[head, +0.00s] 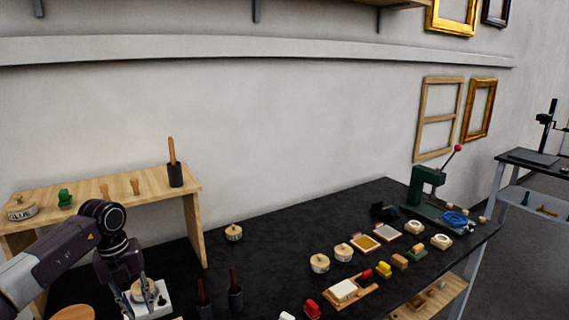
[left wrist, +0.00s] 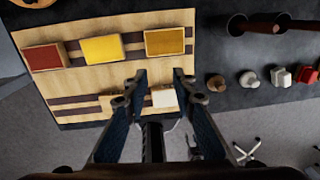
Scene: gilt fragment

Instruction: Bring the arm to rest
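My left arm enters from the left in the head view, and its gripper (head: 138,298) points down over the near left part of the dark workbench (head: 285,225). In the left wrist view the two fingers of the left gripper (left wrist: 161,76) stand apart with nothing held between them. Beyond and below them lies a pale wooden board (left wrist: 90,75) with dark strips. On it are a red block (left wrist: 43,58), a yellow block (left wrist: 102,49), an ochre block (left wrist: 165,42) and a white block (left wrist: 164,97), which shows between the fingers. My right gripper is not in view.
A wooden shelf (head: 195,190) with a glue pot (head: 21,210) stands behind the left arm. Dark-handled tools (head: 235,292) stand close right of the gripper. Small pots, blocks and a green press (head: 425,190) fill the bench's right side. The middle back is mostly clear.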

